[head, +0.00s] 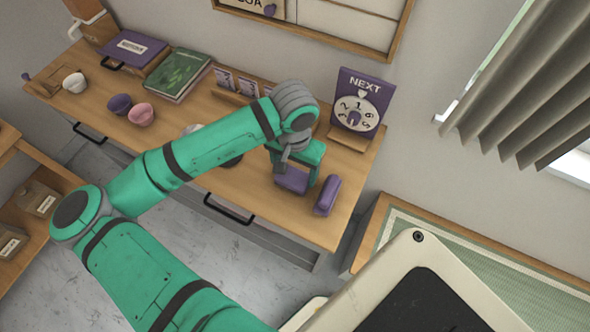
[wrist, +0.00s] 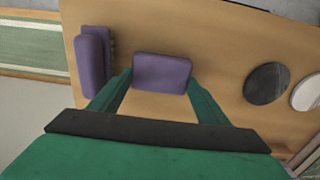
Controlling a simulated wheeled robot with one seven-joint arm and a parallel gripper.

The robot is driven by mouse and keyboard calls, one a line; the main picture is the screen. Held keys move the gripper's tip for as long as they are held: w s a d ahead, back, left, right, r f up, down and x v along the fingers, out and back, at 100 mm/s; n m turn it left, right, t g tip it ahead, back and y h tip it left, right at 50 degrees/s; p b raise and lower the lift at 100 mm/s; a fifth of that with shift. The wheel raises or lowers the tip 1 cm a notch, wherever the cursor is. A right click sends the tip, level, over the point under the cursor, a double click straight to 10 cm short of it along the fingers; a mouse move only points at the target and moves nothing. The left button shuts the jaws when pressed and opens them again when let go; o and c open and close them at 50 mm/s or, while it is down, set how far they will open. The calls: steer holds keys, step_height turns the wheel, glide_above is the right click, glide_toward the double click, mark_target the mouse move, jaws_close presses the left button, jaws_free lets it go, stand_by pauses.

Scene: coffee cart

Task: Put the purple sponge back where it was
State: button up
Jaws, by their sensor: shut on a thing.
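The purple sponge (head: 291,181) is a plain block between the fingers of my gripper (head: 295,166), near the right front of the wooden table. In the wrist view the sponge (wrist: 162,73) sits between the two green fingertips (wrist: 160,84), and the gripper is shut on it. The sponge is low over the tabletop; I cannot tell whether it touches. A second purple object (head: 327,195), longer and layered, lies just right of it near the table's right end. In the wrist view that object (wrist: 92,56) is at the left, apart from the sponge.
A NEXT dial sign (head: 358,103) stands behind the gripper at the back right. Purple (head: 120,104) and pink (head: 141,114) cups, a green book (head: 179,74) and small cards stand further left. A dark disc (wrist: 267,83) lies right of the sponge. Bare wood surrounds it.

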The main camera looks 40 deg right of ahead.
mark_target(295, 174)
steer(key=shift+f, duration=0.35)
steer(key=o, duration=1.1)
step_height(295, 174, up, 12)
stand_by(0.4)
